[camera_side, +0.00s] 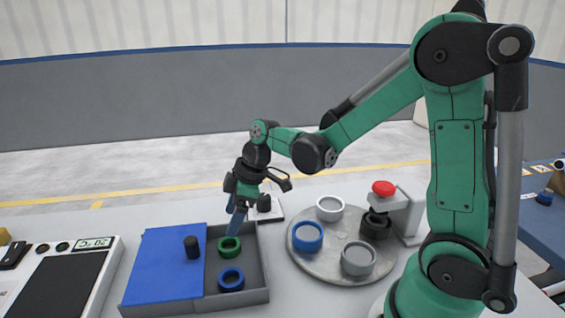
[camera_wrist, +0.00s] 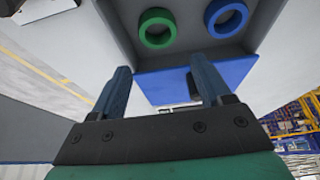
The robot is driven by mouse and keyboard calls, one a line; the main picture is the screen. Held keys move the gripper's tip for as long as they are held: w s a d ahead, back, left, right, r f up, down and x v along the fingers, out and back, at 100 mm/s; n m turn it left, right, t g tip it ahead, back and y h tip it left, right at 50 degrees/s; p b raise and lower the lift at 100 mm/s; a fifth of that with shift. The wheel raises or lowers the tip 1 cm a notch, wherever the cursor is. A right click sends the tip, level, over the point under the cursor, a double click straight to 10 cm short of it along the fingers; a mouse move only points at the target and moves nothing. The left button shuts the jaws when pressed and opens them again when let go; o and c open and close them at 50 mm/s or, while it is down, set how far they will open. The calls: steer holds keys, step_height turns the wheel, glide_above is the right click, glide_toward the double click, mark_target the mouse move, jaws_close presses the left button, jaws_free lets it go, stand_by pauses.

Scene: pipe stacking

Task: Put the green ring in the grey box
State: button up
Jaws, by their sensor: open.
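The green ring (camera_side: 229,246) lies flat inside the grey box (camera_side: 254,295), behind a blue ring (camera_side: 231,279). The wrist view also shows the green ring (camera_wrist: 157,28) at the top centre, with the blue ring (camera_wrist: 226,17) to its right on the box floor. My gripper (camera_side: 236,222) points down over the back of the box, just above the green ring in the picture. In the wrist view its two blue fingers (camera_wrist: 161,72) are spread apart with nothing between them. The green ring is apart from the fingers there.
A blue panel (camera_side: 165,262) bearing a black cylinder (camera_side: 192,247) adjoins the box's left side. A round plate (camera_side: 328,270) with several rings stands to the right, beside a red button (camera_side: 384,188). A scale (camera_side: 65,280) sits at the far left.

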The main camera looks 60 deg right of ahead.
mark_target(237, 242)
steer(key=s+r+m+t+h, duration=0.3)
steer(key=s+r+m, duration=0.3)
steer(key=s+m, duration=0.2)
steer(key=shift+a+r+m+t, duration=0.2)
steer(key=shift+a+m+t, duration=0.2)
steer(key=shift+m+t, duration=0.1)
steer(key=shift+s, duration=0.1)
stand_by(0.4)
